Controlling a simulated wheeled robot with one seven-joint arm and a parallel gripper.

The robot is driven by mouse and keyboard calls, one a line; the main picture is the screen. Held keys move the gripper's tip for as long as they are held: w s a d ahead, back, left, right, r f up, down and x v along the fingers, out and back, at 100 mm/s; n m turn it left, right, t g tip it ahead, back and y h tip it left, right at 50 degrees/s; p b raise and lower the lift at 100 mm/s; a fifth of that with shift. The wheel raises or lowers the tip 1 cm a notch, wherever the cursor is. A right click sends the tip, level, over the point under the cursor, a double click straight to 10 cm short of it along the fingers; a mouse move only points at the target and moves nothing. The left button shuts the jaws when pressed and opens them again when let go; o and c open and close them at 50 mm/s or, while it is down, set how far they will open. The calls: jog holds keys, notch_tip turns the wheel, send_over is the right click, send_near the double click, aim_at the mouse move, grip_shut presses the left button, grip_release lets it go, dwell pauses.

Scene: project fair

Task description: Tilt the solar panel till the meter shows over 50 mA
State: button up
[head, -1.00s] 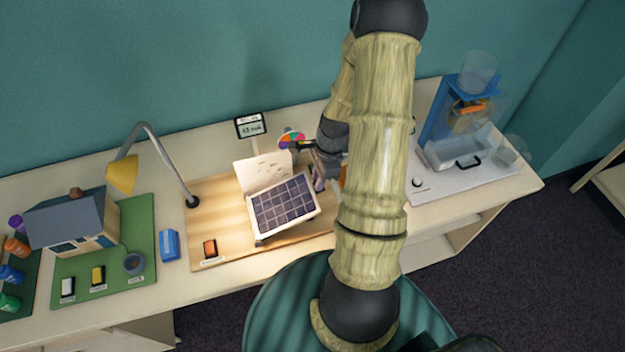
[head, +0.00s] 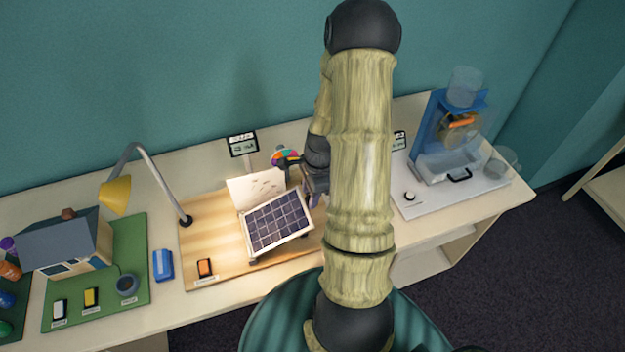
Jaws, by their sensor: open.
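The solar panel (head: 278,222) is a dark gridded plate in a white frame. It stands tilted on the wooden board (head: 215,240), with a pale card (head: 252,189) behind it. The meter (head: 243,145) is a small dark-framed display on a post behind the board; its digits are too small to read surely. The lamp (head: 116,194) with a yellow shade leans from the left. My gripper (head: 309,191) is open beside the panel's upper right edge, partly hidden by my arm. I cannot tell whether it touches the panel.
An orange switch (head: 204,267) sits at the board's front left. A coloured disc (head: 285,157) stands behind my gripper. A blue block (head: 162,265) and a model house (head: 70,244) are at left. A blue water apparatus (head: 445,135) stands at right.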

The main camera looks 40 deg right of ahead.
notch_tip(320, 180, up, 17)
jog(key=d+b, duration=0.2)
jog(key=shift+s+d+b, duration=0.35)
jog(key=shift+d, duration=0.05)
dwell(0.4)
jog(key=s+a+f+n+t+h, duration=0.1)
jog(key=s+a+n, duration=0.1)
jog(key=a+n, duration=0.7)
jog(key=s+a+f+n+t, duration=0.1)
jog(key=s+a+n, duration=0.2)
jog(key=a+n, duration=0.7)
jog(key=shift+s+n+h, duration=0.15)
jog(key=shift+n+h, duration=0.25)
jog(key=shift+n, duration=0.6)
jog(key=shift+d, duration=0.1)
